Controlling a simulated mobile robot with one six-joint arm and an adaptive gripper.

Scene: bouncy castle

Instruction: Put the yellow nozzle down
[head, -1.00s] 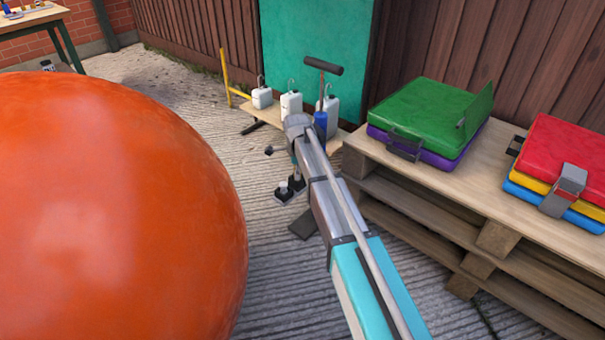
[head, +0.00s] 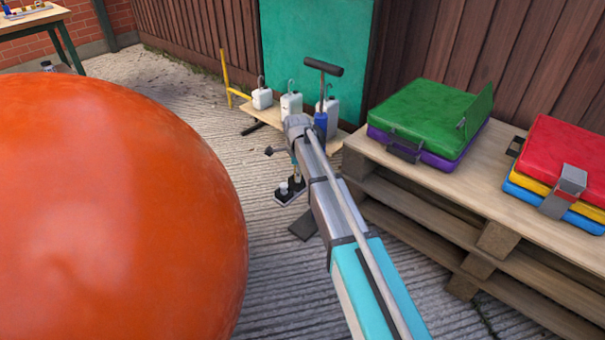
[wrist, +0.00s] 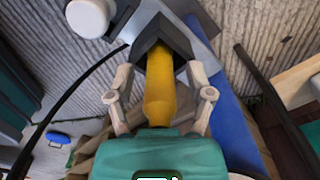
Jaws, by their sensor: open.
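The yellow nozzle (wrist: 160,85) is in the middle of the wrist view, lengthwise between the two pale fingers of my gripper (wrist: 160,76). The fingers stand apart, with a visible gap on each side of the nozzle. The nozzle's far end meets a dark grey angular piece (wrist: 178,36); I cannot tell whether it sits inside it or rests against it. The near end meets my teal gripper body in the picture. In the head view I cannot make out the nozzle, and my arm hides much of that area.
A big orange ball (head: 110,210) fills the left of the head view. A wooden pallet stack (head: 430,190) with a green case (head: 430,115) and a red case (head: 568,155) stands right. White canisters (head: 291,105) and a pump with a black handle (head: 323,67) stand behind.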

